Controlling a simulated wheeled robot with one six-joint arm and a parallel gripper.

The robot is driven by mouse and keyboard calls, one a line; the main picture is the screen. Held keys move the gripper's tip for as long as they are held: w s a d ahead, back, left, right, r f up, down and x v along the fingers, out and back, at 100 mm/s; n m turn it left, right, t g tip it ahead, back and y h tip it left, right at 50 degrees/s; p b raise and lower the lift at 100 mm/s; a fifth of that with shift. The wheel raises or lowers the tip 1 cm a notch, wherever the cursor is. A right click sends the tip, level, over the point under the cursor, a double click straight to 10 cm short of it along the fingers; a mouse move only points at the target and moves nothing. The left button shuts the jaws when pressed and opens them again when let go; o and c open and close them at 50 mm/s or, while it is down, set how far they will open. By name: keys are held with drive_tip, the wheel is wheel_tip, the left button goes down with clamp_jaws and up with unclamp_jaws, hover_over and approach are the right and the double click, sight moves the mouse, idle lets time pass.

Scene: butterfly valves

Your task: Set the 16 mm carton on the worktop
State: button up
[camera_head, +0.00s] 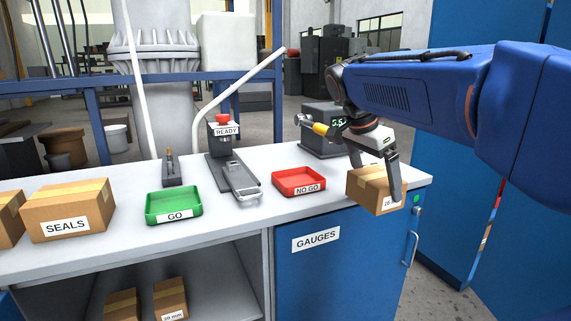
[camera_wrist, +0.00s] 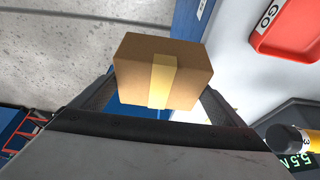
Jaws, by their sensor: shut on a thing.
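A small brown carton (camera_head: 371,188) with a tan tape strip and a white label is between the fingers of my gripper (camera_head: 376,180). The label is partly hidden by a finger, so only its first characters show. In the wrist view the carton (camera_wrist: 160,75) sits between both fingers of my gripper (camera_wrist: 160,100). My gripper is shut on it. The carton is at the right front edge of the white worktop (camera_head: 240,212), overlapping that edge in the head view. I cannot tell whether it touches the top.
A red NO GO tray (camera_head: 298,192) is just left of the carton. A device with a green display (camera_head: 325,130) stands behind it. A green GO tray (camera_head: 174,220), a READY fixture (camera_head: 228,160) and a SEALS carton (camera_head: 68,226) are farther left. More cartons (camera_head: 170,299) sit on the shelf below.

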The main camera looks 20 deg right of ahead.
drive_tip(key=w, duration=1.4)
drive_tip(key=shift+w+a, duration=0.15)
drive_tip(key=shift+a, duration=0.1)
drive_tip(key=shift+w+f, duration=0.25)
drive_tip(key=shift+w, duration=0.6)
drive_tip(key=shift+w+f, duration=0.2)
drive_tip(key=shift+w, duration=0.65)
drive_tip(key=shift+f, duration=0.3)
drive_tip(key=shift+f, duration=0.1)
drive_tip(key=o, duration=1.7)
drive_tip(key=v, duration=1.2)
